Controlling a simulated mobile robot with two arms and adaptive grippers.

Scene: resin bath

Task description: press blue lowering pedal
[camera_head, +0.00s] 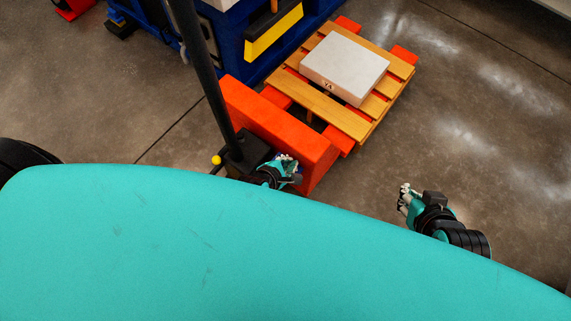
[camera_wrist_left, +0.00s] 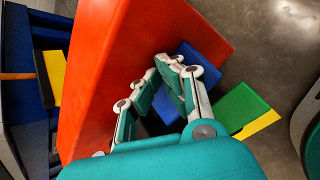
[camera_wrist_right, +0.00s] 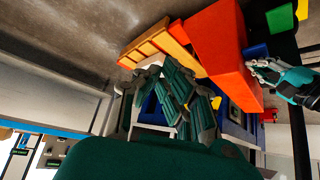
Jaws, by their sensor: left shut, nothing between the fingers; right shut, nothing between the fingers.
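The blue pedal (camera_wrist_left: 208,66) shows in the left wrist view beside the orange-red body of the pallet jack (camera_wrist_left: 115,60). A green pedal (camera_wrist_left: 238,108) sits next to it. The blue pedal also shows in the right wrist view (camera_wrist_right: 256,51). My left gripper (camera_wrist_left: 177,64) is shut and empty; its fingertips overlap the blue pedal's near side in its wrist view, and I cannot tell whether they touch. In the head view my left gripper (camera_head: 293,168) is at the jack's near side, and the pedals are hidden. My right gripper (camera_head: 403,192) is shut and empty over open floor.
A wooden pallet (camera_head: 349,122) with a pale box (camera_head: 344,68) sits on the jack's forks. The jack's black handle (camera_head: 202,75) rises at its left. A blue machine (camera_head: 235,55) stands behind. The concrete floor (camera_head: 470,150) at the right is clear.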

